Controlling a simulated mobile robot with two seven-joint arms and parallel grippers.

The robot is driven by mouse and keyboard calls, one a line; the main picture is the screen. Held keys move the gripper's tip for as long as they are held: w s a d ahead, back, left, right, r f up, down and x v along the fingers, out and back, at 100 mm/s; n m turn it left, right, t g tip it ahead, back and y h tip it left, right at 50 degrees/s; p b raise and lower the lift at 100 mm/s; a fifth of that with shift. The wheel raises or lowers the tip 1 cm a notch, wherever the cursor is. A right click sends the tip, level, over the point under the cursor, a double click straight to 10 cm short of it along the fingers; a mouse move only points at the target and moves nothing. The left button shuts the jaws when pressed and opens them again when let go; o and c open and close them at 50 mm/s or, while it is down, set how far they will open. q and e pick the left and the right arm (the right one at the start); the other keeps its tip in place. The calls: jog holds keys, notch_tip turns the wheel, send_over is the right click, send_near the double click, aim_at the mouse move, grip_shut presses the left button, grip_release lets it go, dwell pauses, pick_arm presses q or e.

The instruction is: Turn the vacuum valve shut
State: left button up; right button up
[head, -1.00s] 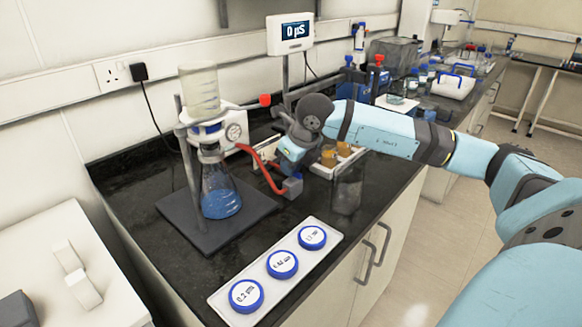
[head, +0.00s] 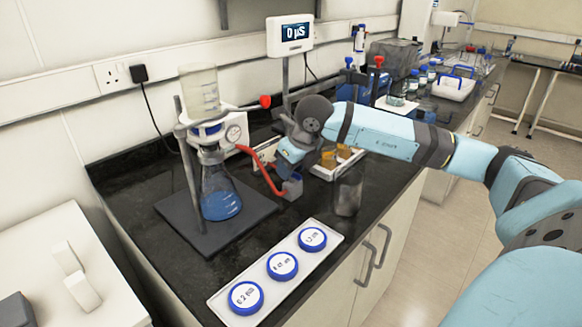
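A filter flask (head: 218,190) with blue liquid stands on a dark base plate, under a clear funnel (head: 200,90). A red hose (head: 262,168) runs from near the gauge down to a small grey-blue block (head: 292,186); I cannot tell whether this block is the valve. My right gripper (head: 283,168) points down near the hose and block. Its fingers are largely hidden, so contact and opening are unclear. My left gripper is not in view.
A white tray (head: 222,297) with blue-rimmed discs lies in front. A dark clear beaker (head: 348,192) stands right of the block. A white tray (head: 322,173) with amber items lies behind it. A display (head: 290,35) stands at the back. The black bench (head: 150,215) is clear left of the base plate.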

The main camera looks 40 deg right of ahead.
jog(key=p+v, duration=0.1)
jog(key=v, duration=1.2)
jog(key=shift+s+r, duration=0.15)
jog(key=shift+r, duration=0.15)
